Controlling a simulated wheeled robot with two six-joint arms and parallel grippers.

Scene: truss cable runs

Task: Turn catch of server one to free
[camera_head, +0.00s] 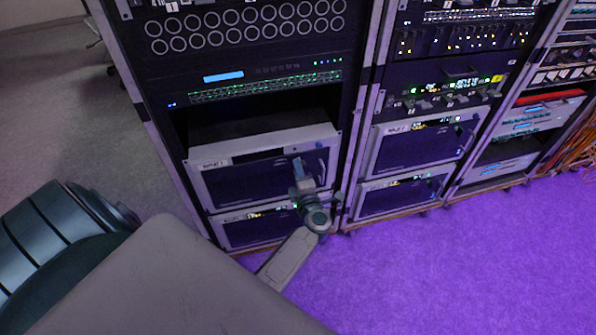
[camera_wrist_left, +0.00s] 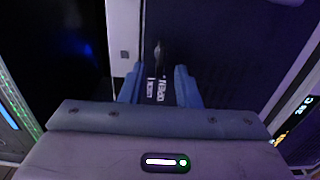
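Server one (camera_head: 245,180) is the grey-framed unit with a dark front, sticking out of the left rack in the head view. My left gripper (camera_head: 299,170) is in front of the right part of its face. In the left wrist view the blue fingers of my left gripper (camera_wrist_left: 159,75) are apart. A small dark catch lever (camera_wrist_left: 158,52) shows between and just beyond the fingertips, with small white printed labels (camera_wrist_left: 157,89) beside it. I cannot tell whether the fingers touch the lever. In the head view the catch is hidden or too small to make out. My right gripper is not in view.
Another server (camera_head: 255,232) sits below server one. More racks with similar servers (camera_head: 425,145) stand to the right. A dark gap (camera_head: 265,125) is open above server one. The purple floor (camera_head: 450,270) in front is clear.

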